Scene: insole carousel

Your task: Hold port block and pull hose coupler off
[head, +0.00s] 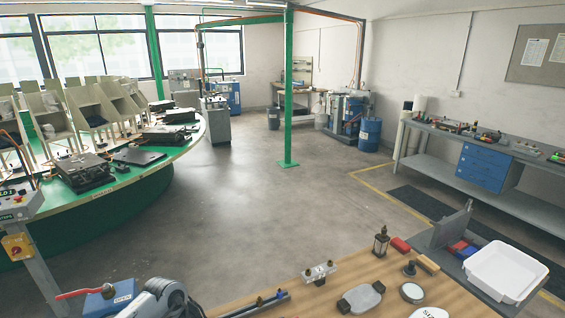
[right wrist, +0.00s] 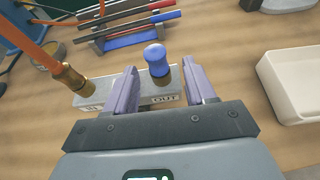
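In the right wrist view the port block (right wrist: 174,86) is a grey metal bar on the wooden bench, marked IN at its left and OUT at its right. A brass hose coupler (right wrist: 70,77) on an orange hose (right wrist: 37,43) stands at the IN end. A blue knob or cap (right wrist: 156,60) stands at the OUT end. My right gripper (right wrist: 162,78) is open. Its left finger overlaps the block's face and its right finger is by the OUT end; I cannot tell whether they touch it. My left gripper is in neither view.
A white tray (right wrist: 298,82) stands right of the block. A rack (right wrist: 130,37) with red, black and blue tools lies behind it. In the head view a silver block with brass fittings (head: 319,271), a lantern-like piece (head: 380,243) and a white bin (head: 503,270) are at the bench.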

